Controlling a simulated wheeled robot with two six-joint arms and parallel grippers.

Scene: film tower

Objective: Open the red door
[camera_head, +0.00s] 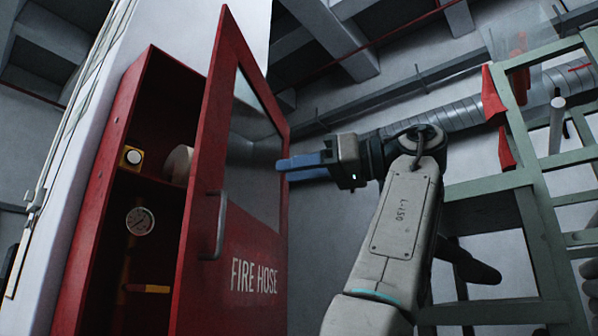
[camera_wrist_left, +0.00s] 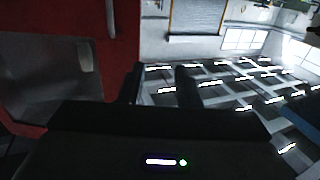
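The red door (camera_head: 240,245), lettered FIRE HOSE, stands open at an angle from a red cabinet (camera_head: 90,240) in the head view. It has a glass pane and a metal handle (camera_head: 216,226) near its free left edge. My left gripper (camera_head: 284,169), with blue fingers, is at the right edge of the door's outer face; whether it touches the door is unclear. In the left wrist view the door (camera_wrist_left: 110,40) fills the left side. The two dark fingers (camera_wrist_left: 160,85) stand apart there, with nothing between them. My right gripper is not in view.
Inside the cabinet are a pressure gauge (camera_head: 140,221), a yellow box (camera_head: 131,158), a pale roll (camera_head: 178,165) and a yellow-and-red lever (camera_head: 148,288). A green metal frame (camera_head: 530,180) stands at the right. A ribbed duct (camera_head: 370,130) runs along the wall behind.

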